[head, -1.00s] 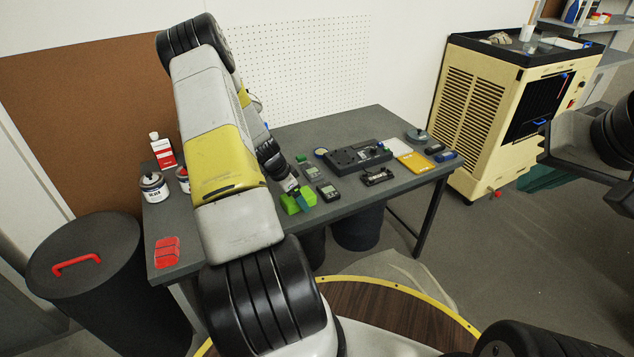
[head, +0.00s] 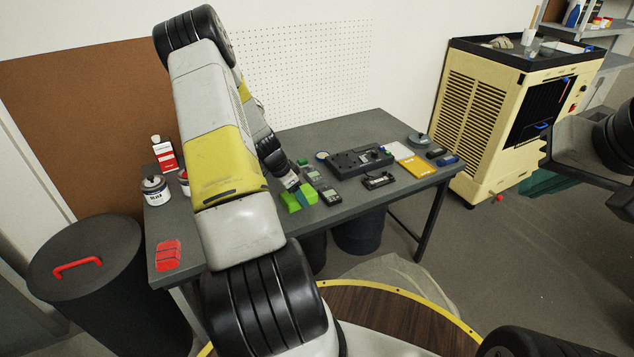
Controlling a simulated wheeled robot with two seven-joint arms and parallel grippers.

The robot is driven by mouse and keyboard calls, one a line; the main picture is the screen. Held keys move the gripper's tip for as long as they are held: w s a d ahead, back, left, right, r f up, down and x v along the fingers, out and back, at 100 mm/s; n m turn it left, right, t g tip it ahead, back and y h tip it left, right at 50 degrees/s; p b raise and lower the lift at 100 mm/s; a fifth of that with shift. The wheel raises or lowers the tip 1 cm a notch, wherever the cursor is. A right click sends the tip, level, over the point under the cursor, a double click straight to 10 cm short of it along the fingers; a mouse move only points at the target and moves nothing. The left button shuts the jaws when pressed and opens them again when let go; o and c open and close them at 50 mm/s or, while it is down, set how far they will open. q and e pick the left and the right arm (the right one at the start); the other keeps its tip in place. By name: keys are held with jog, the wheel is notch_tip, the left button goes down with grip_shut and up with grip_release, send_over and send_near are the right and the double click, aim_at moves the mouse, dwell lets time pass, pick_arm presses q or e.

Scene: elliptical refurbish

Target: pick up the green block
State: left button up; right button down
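The bright green block (head: 290,201) lies on the dark grey table near its front edge. The block appears to be resting on the table. My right gripper (head: 546,147) is at the right edge, away from the table and in front of the cream cabinet. Its fingers look apart and nothing shows between them.
The table (head: 225,283) also bears handheld meters (head: 329,194), a dark device (head: 358,161), a yellow pad (head: 418,166), a red block (head: 168,255) and cans (head: 154,190). A dark bin (head: 85,262) stands left. A cream cabinet (head: 478,110) stands right.

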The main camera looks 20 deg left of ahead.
pick_arm(q)
jog(key=s+d+r, duration=0.1)
jog(key=s+d, duration=0.1)
jog(key=s, duration=0.5)
jog(key=s+d+r, duration=0.1)
jog(key=s+d, duration=0.2)
jog(key=s, duration=0.5)
jog(key=shift+d+r, duration=0.15)
jog(key=shift+d, duration=0.15)
